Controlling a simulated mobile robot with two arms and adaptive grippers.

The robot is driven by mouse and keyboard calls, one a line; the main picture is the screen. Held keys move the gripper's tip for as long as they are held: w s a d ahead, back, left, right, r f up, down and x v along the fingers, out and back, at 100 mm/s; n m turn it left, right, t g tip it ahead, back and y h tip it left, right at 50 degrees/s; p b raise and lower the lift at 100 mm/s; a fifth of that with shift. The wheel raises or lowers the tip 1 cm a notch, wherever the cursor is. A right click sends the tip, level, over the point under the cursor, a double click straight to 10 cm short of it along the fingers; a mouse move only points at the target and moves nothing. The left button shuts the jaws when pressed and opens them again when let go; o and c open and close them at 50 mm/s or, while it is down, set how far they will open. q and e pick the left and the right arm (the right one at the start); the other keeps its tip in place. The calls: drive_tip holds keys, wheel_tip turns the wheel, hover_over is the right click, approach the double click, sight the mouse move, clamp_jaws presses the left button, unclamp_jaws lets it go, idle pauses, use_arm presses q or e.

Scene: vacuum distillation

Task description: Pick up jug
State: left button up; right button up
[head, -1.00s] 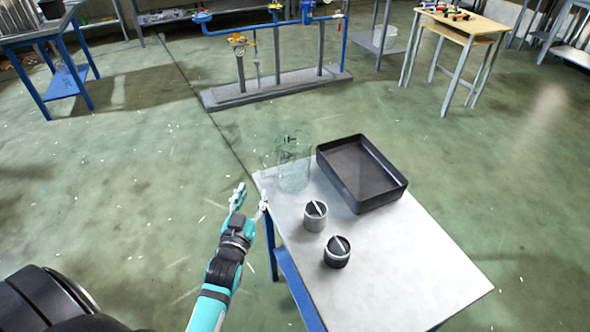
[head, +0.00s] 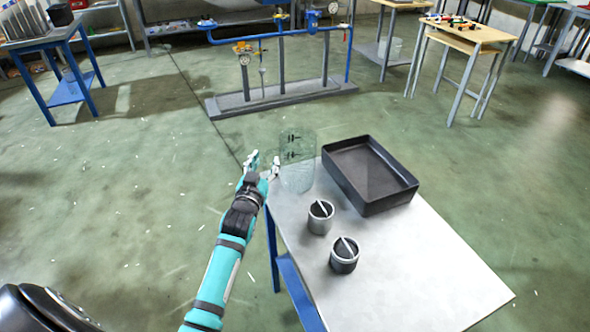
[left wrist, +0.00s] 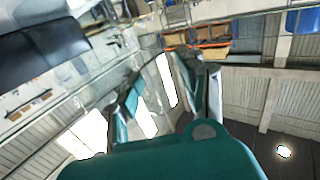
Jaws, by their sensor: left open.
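A clear glass jug (head: 298,172) stands upright at the far left corner of the grey metal table (head: 420,265). My left gripper (head: 265,164) is open just left of the jug, at the table's edge. Its fingers point toward the far side, and I cannot tell whether one touches the glass. In the left wrist view my left gripper's fingers (left wrist: 168,100) are spread apart; clear glass seems to lie in front of them, but its outline is hard to make out. My right gripper is not in view.
A black tray (head: 408,187) lies right of the jug. The table's near right part is bare. Blue pipework (head: 280,33) and other tables are farther back.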

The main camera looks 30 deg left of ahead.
use_arm(q)
drive_tip(key=shift+s, duration=0.1)
clamp_jaws()
drive_tip(key=shift+r, duration=0.1)
idle(0.4)
